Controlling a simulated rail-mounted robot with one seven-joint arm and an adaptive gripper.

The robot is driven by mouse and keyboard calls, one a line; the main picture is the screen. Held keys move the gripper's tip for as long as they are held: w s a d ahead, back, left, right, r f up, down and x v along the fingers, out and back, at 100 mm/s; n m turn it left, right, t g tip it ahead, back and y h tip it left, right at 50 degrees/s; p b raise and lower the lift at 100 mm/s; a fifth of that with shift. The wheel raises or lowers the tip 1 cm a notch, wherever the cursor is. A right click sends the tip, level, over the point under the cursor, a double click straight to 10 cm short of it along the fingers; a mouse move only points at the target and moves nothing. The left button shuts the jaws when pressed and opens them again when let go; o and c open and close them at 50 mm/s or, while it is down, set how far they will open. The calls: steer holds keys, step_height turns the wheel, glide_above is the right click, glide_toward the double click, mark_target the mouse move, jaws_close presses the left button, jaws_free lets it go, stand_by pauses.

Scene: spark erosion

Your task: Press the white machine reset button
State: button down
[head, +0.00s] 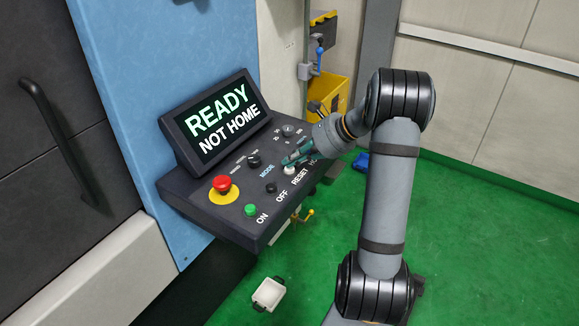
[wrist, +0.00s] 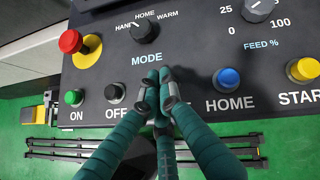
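The white reset button (head: 289,170) sits on the sloped dark control panel (head: 226,222), above the RESET label, between the black OFF button (head: 271,187) and the HOME label. My gripper (head: 290,158) reaches in from the right, its teal fingers at the white button. In the wrist view my gripper (wrist: 163,80) has its fingertips drawn together and nothing shows between them. The fingers hide the white button and its label there. I cannot tell whether the fingertips touch the button. The screen (head: 222,117) reads READY, NOT HOME.
Close by are the blue HOME button (wrist: 227,79), yellow START button (wrist: 303,70), green ON button (wrist: 73,97) and mode knob (wrist: 144,29). A red emergency stop (wrist: 71,41) is at the left.

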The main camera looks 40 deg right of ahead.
mark_target(292, 168)
steer(key=shift+r+p, duration=0.55)
steer(key=shift+r, duration=0.25)
steer(key=shift+r, duration=0.1)
steer(key=shift+r+p, duration=1.95)
steer(key=shift+r, duration=0.45)
step_height(292, 168, down, 2)
steer(key=shift+f+b, duration=0.1)
steer(key=shift+b, duration=0.8)
steer(key=shift+r+p, duration=0.55)
steer(key=shift+p, duration=0.65)
step_height(292, 168, up, 5)
steer(key=p, duration=0.3)
steer(key=shift+p, duration=0.3)
steer(key=shift+f, duration=0.15)
